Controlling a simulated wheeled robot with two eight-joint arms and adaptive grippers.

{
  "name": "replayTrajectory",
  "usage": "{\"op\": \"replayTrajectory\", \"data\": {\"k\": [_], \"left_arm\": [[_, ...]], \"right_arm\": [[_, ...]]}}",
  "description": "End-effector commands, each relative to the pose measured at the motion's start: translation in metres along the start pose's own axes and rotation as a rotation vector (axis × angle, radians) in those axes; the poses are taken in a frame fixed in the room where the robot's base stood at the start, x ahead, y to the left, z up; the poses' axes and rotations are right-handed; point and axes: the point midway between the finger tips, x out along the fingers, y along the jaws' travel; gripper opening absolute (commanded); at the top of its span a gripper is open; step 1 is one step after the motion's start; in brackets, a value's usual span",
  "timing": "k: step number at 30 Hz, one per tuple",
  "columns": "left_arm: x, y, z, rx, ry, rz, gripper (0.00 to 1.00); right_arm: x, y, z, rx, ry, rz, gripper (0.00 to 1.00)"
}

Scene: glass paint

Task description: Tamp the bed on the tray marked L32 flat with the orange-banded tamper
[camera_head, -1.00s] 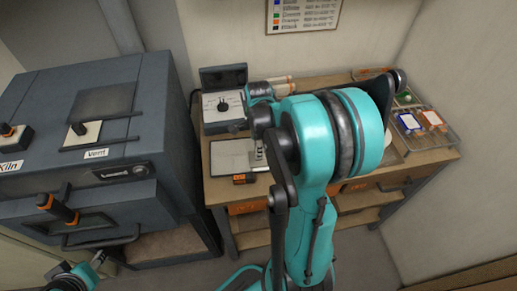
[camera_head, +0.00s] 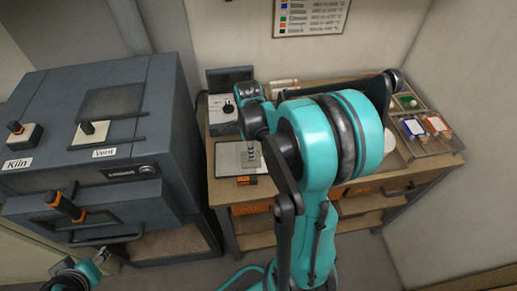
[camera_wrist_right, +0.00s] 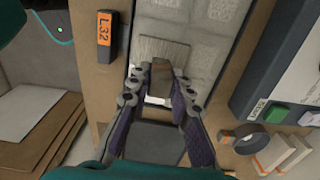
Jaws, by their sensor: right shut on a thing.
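The tray (camera_head: 225,152) with the orange L32 tag (camera_head: 246,181) lies at the front left of the bench. In the wrist view its tag (camera_wrist_right: 105,35) stands left of the pale bed (camera_wrist_right: 205,25), which shows faint squares. My right gripper (camera_wrist_right: 163,72) is over the bed, shut on a tool with a brown block and a wide, pale, ribbed head (camera_wrist_right: 163,48). I see no orange band on this tool; contact with the bed is unclear. In the head view my right arm hides much of the gripper. My left gripper (camera_head: 75,279) is low at the left, jaws unclear.
A grey box with a dial (camera_head: 222,108) stands behind the tray. In the wrist view a dark round item with an orange part (camera_wrist_right: 252,138) and pale blocks (camera_wrist_right: 285,153) lie at right. A kiln (camera_head: 100,150) stands left of the bench; a compartmented tray (camera_head: 430,148) is at right.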

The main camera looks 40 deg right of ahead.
Motion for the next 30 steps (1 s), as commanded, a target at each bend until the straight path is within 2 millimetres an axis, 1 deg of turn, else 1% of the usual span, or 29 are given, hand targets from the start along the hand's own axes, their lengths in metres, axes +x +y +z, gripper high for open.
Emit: {"op": "replayTrajectory", "data": {"k": [3, 7, 17, 26, 30], "left_arm": [[0.001, 0.000, 0.001, 0.000, 0.000, 0.000, 0.46], [0.001, 0.000, 0.001, 0.000, 0.000, 0.000, 0.46], [0.001, 0.000, 0.001, 0.000, 0.000, 0.000, 0.46], [0.011, 0.000, 0.008, 0.000, 0.000, 0.000, 0.46], [0.012, 0.000, 0.009, 0.000, 0.000, 0.000, 0.46]], "right_arm": [[0.000, 0.000, 0.012, -0.003, 0.000, 0.000, 0.00], [0.000, 0.000, 0.018, -0.001, 0.000, 0.000, 0.00], [0.001, 0.000, 0.019, 0.000, 0.000, 0.000, 0.00], [0.015, 0.000, 0.019, 0.000, 0.000, 0.000, 0.00], [0.017, 0.000, 0.019, 0.000, 0.000, 0.000, 0.00]]}}
